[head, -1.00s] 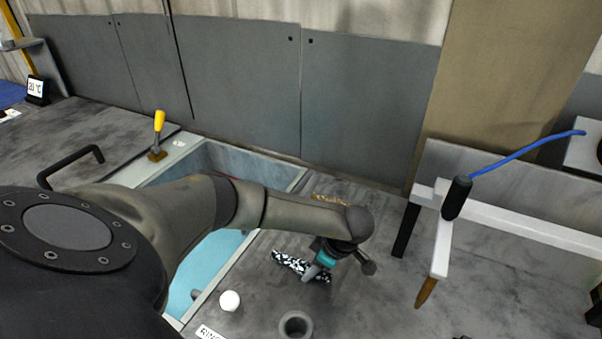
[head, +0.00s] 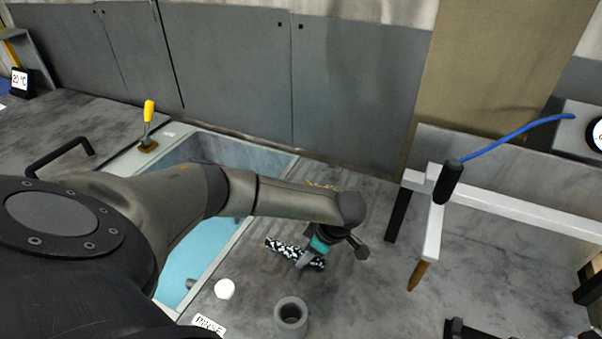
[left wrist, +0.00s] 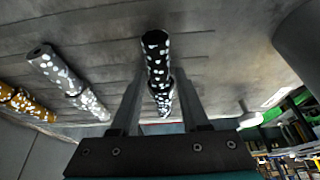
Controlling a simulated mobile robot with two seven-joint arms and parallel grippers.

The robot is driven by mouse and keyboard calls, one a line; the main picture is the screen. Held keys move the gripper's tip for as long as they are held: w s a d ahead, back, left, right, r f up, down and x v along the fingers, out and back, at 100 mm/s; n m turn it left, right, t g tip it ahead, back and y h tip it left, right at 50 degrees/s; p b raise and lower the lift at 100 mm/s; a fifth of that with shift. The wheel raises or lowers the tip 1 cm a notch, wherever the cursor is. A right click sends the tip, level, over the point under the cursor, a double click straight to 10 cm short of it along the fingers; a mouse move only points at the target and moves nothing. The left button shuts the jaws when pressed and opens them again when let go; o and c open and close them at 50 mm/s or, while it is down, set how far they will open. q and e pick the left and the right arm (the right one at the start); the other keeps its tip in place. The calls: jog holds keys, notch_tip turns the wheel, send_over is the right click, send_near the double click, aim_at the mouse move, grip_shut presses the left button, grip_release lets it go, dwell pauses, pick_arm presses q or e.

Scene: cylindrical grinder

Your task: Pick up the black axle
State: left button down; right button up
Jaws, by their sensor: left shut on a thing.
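The black axle (head: 284,248), a dark rod with white speckles, lies at table height right of the basin in the head view. My left gripper (head: 303,259) reaches down onto it, with its fingers around the axle's middle. In the left wrist view the axle (left wrist: 156,58) runs between the two fingers of the left gripper (left wrist: 159,88), which are shut on it. Whether the axle is clear of the table cannot be told. My right gripper is not in view.
A grey speckled axle (left wrist: 62,75) and a brown one (left wrist: 22,103) lie beside it. A white stand (head: 434,228) is to the right.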

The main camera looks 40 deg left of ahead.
pick_arm(q)
jog(key=shift+w+r, duration=0.1)
jog(key=shift+r, duration=0.15)
